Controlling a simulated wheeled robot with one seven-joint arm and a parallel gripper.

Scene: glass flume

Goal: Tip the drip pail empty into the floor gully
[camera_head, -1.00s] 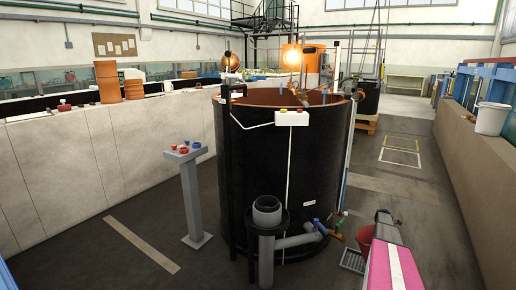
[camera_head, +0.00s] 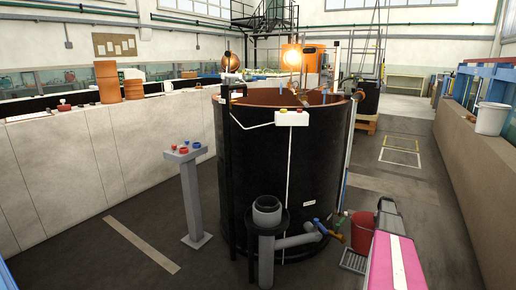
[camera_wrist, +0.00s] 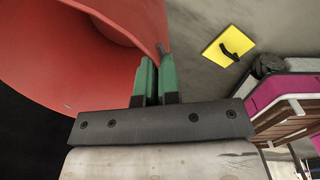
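The red drip pail (camera_head: 361,235) shows in the head view at the lower right, beside the black tank and next to the valve. It looks about upright there; its contents cannot be seen. In the wrist view the pail (camera_wrist: 75,50) fills the upper left, very close. My gripper (camera_wrist: 157,72) has its two green fingers nearly together at the pail's rim and looks shut on it. The floor gully's grate (camera_head: 352,264) lies just below the pail in the head view. Whether the pail touches it is unclear.
The black tank (camera_head: 300,190) stands left of the pail, with a brass valve (camera_head: 337,236) near its foot. A grey pipe stand (camera_head: 266,230) is in front. A low wall (camera_head: 462,165) runs along the right.

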